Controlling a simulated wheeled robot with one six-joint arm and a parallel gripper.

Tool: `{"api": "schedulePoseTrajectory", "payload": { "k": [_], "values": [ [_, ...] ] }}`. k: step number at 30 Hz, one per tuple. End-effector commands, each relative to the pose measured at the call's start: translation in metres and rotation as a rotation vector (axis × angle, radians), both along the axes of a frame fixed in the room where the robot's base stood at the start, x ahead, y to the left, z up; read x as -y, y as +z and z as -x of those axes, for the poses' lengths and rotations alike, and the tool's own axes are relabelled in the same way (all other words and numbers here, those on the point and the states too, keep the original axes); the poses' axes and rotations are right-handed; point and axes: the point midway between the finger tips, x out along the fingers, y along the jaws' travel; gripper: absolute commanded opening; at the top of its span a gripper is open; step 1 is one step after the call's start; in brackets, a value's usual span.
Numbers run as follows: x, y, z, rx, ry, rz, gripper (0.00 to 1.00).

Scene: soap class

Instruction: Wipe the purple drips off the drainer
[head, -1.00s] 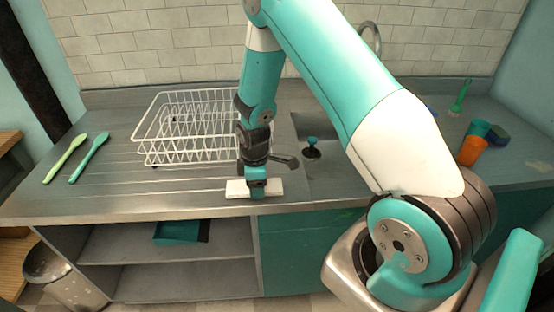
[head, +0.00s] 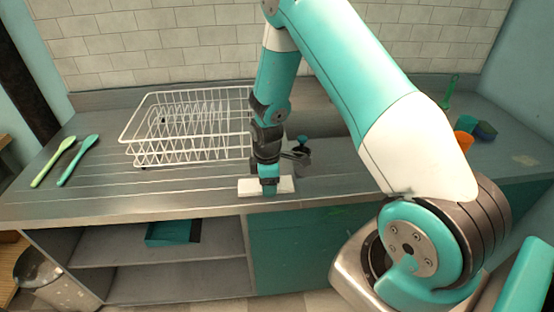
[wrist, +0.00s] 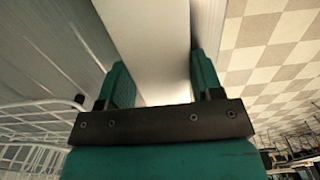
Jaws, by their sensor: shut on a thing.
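My gripper (head: 268,186) is shut on a flat white block-like cloth or sponge (head: 284,184), low at the front edge of the grooved steel drainer (head: 150,192). In the wrist view the white piece (wrist: 150,40) runs between the two teal fingers of my gripper (wrist: 155,85). The white piece appears to rest on the drainer's surface, right of the grooves. I see no purple drips on the parts of the drainer in view; the area under the white piece and behind my arm is hidden.
A white wire dish rack (head: 190,128) stands on the drainer behind and left of my gripper. An orange cup (head: 464,142) and a dark sponge (head: 485,130) are at the right.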

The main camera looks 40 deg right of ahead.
Motion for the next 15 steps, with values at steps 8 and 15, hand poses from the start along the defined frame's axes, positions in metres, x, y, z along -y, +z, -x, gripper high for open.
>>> {"api": "schedulePoseTrajectory", "payload": {
  "k": [8,15],
  "values": [
    [0.002,0.035,0.001,0.0,0.0,0.0,0.34],
    [-0.002,0.057,0.0,0.0,0.006,0.0,0.34]
  ]
}}
